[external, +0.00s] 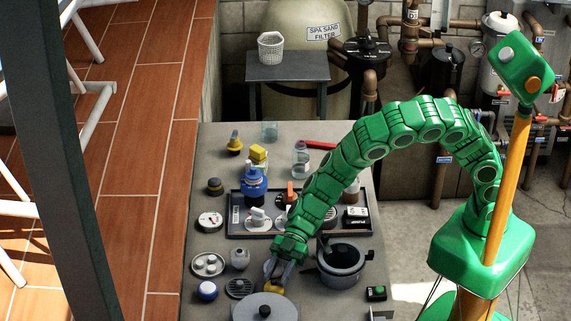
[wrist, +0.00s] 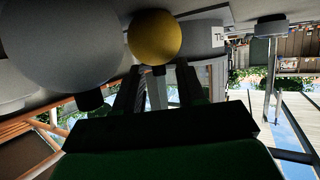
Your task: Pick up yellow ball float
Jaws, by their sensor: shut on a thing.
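The yellow ball float (external: 274,287) is at the front of the grey table, just behind a round grey lid with a black knob (external: 262,308). My gripper (external: 277,271) reaches down to it from above and is shut on it. In the wrist view the yellow ball (wrist: 155,37) sits at the tips of my gripper's fingers (wrist: 158,75), and the grey lid (wrist: 60,40) is close on its left. The contact faces of the fingers are partly hidden. I cannot tell whether the ball still touches the table.
A grey pot (external: 340,264) stands close to the right of my gripper. A dark tray (external: 236,222) with valves and gauges lies behind. Little free table surrounds the ball.

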